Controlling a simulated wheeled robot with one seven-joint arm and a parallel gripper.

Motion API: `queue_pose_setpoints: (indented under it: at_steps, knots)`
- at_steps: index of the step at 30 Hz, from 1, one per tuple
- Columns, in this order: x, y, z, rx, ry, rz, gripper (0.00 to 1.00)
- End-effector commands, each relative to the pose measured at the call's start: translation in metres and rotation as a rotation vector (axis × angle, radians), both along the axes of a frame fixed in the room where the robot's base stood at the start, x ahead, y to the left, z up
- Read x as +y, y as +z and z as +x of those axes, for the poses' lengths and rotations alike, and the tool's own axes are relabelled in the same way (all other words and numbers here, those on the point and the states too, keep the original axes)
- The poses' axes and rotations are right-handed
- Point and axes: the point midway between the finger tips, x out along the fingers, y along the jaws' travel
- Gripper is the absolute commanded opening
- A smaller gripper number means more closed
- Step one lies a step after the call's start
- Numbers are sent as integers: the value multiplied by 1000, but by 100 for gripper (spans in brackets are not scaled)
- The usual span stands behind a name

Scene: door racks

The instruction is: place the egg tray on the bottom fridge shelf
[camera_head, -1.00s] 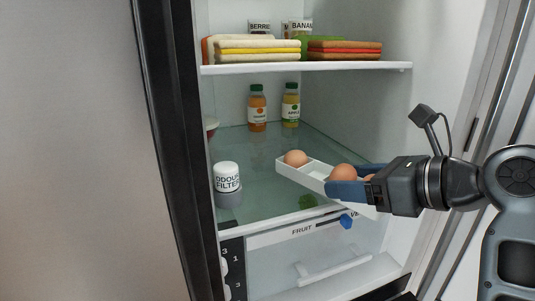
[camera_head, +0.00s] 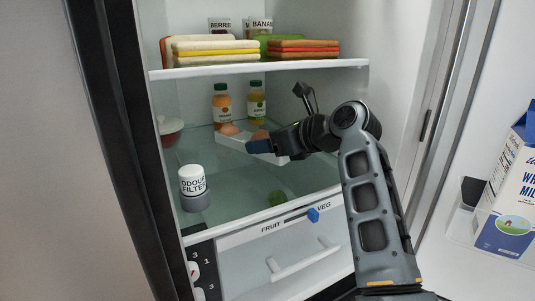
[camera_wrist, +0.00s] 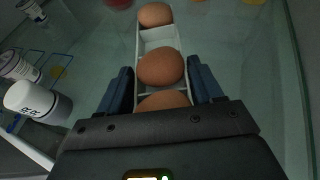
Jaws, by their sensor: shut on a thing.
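The white egg tray (camera_head: 234,143) is inside the fridge over the bottom glass shelf (camera_head: 240,190), toward its back, just in front of two bottles. Brown eggs sit in it; the wrist view shows several in a row, one (camera_wrist: 160,67) between the fingers and one (camera_wrist: 155,15) at the far end. My gripper (camera_head: 262,147) is shut on the tray, with a blue finger on either side of it in the wrist view (camera_wrist: 160,90). I cannot tell whether the tray touches the shelf. My gripper hides its near end.
An orange bottle (camera_head: 221,106) and a yellow one (camera_head: 257,102) stand behind the tray. An odour filter (camera_head: 194,187) stands front left, a lidded bowl (camera_head: 169,130) back left. The upper shelf (camera_head: 270,68) is above my arm. The shelf's front middle is mostly clear.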

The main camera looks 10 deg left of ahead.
Motion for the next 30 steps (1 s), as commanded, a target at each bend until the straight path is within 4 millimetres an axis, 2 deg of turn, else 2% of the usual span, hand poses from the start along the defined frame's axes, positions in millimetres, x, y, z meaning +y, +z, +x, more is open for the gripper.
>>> queue_pose_setpoints:
  at_steps: [7, 13, 14, 15, 21, 30]
  knots:
    - [-1, -30, -1, 1, 0, 0, 34]
    - [-1, -32, -1, -1, -1, -1, 34]
    - [-1, -33, -1, 1, 0, -1, 67]
    - [-1, -33, -1, 1, 0, -1, 71]
    - [-1, -32, -1, 1, 0, -1, 90]
    - [-1, -30, -1, 1, 0, -1, 91]
